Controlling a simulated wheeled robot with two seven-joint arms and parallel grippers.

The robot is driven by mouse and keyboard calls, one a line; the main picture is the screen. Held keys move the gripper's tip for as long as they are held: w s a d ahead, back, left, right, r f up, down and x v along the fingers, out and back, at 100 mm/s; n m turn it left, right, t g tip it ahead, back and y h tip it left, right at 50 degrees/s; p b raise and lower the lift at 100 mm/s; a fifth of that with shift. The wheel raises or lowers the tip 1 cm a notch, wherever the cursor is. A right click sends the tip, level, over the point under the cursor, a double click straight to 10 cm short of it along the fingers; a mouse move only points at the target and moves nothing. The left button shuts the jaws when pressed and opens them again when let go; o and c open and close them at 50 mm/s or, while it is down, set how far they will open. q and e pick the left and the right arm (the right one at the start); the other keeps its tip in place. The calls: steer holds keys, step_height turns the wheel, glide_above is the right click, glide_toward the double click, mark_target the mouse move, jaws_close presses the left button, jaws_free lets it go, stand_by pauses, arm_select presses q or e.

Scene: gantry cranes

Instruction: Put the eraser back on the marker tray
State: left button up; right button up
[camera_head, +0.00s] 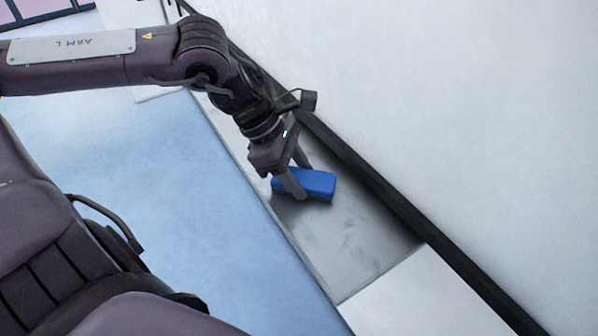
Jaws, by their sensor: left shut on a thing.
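The blue eraser (318,184) is a small block over the grey metal marker tray (345,245), below the whiteboard's dark lower edge. My left gripper (299,182) reaches in from the upper left and is shut on the eraser, with one finger across its near side. The far finger is partly hidden behind the eraser. The eraser is at or just above the tray's surface; I cannot tell whether it touches. My right gripper is not in view.
The whiteboard (450,110) fills the right side, with a dark rail (400,215) along its bottom. A white surface (420,300) adjoins the tray's near end. The tray between the eraser and that end is bare. Blue floor (190,190) lies to the left.

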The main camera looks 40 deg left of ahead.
arm_select(q)
steer(key=shift+f, duration=0.2)
steer(key=o, duration=0.9)
steer(key=shift+r, duration=0.1)
steer(key=shift+a+r, duration=0.2)
steer(key=shift+r, duration=0.35)
steer(key=v, duration=1.1)
